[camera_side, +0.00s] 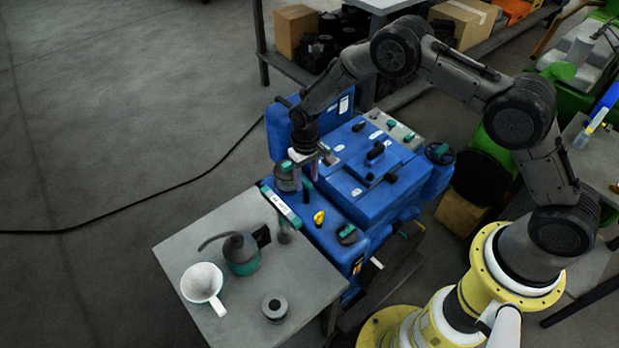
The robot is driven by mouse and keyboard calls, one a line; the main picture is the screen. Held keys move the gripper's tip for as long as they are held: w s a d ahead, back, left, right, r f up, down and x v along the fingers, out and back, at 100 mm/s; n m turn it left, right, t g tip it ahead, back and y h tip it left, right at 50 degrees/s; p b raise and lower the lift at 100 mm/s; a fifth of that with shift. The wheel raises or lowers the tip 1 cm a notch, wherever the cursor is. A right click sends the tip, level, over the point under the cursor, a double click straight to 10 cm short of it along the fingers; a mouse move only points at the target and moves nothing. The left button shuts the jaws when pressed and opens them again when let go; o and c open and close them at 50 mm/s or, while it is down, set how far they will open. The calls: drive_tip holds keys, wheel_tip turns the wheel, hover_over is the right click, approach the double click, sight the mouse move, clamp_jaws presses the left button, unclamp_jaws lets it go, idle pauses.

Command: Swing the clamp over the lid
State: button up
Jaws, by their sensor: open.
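My gripper (308,172) points down over the left part of the blue engine (336,206), with its fingers apart. A grey round canister top with a teal band (285,177) is just left of the fingers; it may be the lid, but it is too small to be sure. A slim dark upright piece with a teal part (307,190) stands close beside the fingers and may be the clamp. I cannot tell whether the fingers touch it or whether it lies over the lid.
A grey table (190,243) in front holds a white funnel (203,284), a teal oil can (241,255) and a dark ring (274,307). Open floor lies left.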

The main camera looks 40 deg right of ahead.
drive_tip(key=shift+r, duration=2.75)
drive_tip(key=shift+r, duration=0.1)
drive_tip(key=shift+r, duration=1.9)
